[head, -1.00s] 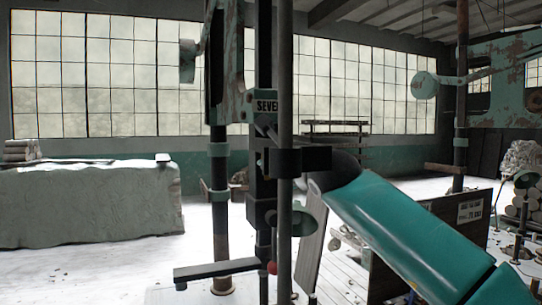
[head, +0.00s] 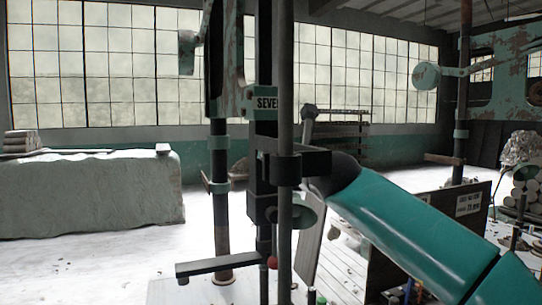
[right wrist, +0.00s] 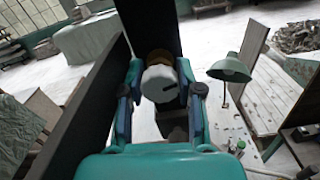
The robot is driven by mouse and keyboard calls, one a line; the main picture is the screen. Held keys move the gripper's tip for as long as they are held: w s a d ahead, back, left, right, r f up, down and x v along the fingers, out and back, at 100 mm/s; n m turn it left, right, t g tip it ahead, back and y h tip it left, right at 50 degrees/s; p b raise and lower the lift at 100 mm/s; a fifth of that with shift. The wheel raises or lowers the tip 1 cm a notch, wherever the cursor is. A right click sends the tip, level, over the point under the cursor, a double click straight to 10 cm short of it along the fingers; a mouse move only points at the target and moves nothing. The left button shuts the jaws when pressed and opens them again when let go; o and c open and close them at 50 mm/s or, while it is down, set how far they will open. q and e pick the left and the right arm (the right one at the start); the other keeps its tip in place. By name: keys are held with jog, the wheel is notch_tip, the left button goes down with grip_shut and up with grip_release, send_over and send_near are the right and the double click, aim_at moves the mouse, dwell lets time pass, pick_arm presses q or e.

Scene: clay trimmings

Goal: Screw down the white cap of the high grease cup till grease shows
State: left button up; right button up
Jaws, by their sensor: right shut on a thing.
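The white cap (right wrist: 160,84) with a dark line on its face sits in the right wrist view, in front of a brass-coloured part (right wrist: 159,57). My right gripper (right wrist: 160,76) has a finger on each side of the cap and is shut on it. No grease can be made out there. In the head view my teal right arm comes in from the right, and its end (head: 320,185) is at the dark machine column (head: 263,180). The cap is not visible in that view. My left gripper is not in view.
A dark upright bar (right wrist: 152,22) rises right behind the cup, and a long dark slanted bar (right wrist: 82,108) is close on its left. A green lamp-like shade (right wrist: 230,68) is to the right. A covered table (head: 90,195) stands at left, with clear floor before it.

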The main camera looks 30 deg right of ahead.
jog(key=m, duration=0.5)
jog(key=shift+w+f, duration=0.1)
jog(key=shift+f, duration=0.3)
jog(key=o, duration=1.2)
jog(key=shift+r, duration=0.1)
jog(key=shift+c, duration=0.2)
jog(key=shift+r, duration=0.15)
jog(key=shift+s, duration=0.2)
